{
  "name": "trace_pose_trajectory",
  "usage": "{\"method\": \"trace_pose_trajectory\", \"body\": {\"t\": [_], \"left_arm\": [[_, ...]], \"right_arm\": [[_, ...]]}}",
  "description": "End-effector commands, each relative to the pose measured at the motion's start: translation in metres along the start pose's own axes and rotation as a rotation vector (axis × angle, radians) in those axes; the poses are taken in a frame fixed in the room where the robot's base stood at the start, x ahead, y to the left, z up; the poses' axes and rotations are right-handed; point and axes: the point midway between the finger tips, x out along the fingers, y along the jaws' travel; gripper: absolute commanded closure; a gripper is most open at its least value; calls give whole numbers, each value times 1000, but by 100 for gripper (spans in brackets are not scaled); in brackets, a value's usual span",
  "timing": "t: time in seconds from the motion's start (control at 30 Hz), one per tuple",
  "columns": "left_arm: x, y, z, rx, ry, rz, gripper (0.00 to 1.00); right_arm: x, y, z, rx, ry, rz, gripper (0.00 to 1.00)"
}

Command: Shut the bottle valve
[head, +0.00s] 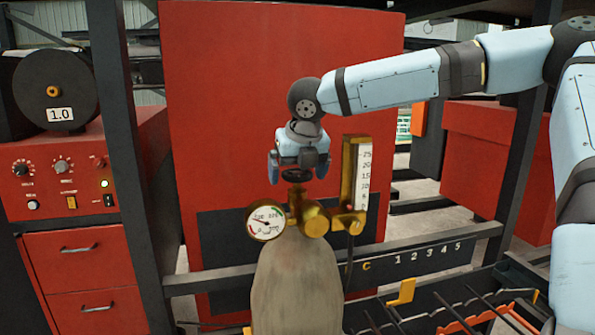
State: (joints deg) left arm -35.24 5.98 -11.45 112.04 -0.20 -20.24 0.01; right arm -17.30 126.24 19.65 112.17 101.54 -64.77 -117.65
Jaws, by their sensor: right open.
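The grey gas bottle (296,285) stands upright in the lower middle of the head view. Its brass valve body (313,222) sits on top, with a small dark handwheel (297,175) above it. My right gripper (298,168) points down over the handwheel. It is open, with one finger on each side of the wheel; whether either finger touches it cannot be told. A round pressure gauge (266,222) is on the valve's left, and an upright brass flow meter (357,175) is on its right. My left gripper is out of view.
A red panel (230,110) stands behind the bottle. A red welding machine (60,175) with a wire spool (56,88) is at left. A dark numbered rail (420,255) and rebar rods (450,308) lie at lower right. Dark posts (122,150) frame the left side.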

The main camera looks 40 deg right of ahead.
Motion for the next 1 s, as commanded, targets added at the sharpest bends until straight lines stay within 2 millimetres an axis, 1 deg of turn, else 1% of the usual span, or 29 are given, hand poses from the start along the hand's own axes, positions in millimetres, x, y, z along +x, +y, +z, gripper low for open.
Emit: {"method": "trace_pose_trajectory", "body": {"t": [0.07,0.1,0.17,0.2,0.3,0.67,0.87,1.0], "left_arm": [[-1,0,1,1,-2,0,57],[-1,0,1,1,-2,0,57],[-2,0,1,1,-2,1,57],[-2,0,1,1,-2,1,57],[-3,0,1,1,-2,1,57],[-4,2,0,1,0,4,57],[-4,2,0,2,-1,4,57],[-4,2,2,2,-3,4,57]], "right_arm": [[0,0,0,0,0,0,4],[0,0,0,0,0,0,8],[0,0,0,0,0,0,22],[0,0,0,0,0,0,31],[0,0,0,0,0,0,53],[0,0,0,43,0,-19,53],[0,1,0,146,0,-65,53],[0,1,0,256,-1,-110,53]]}}
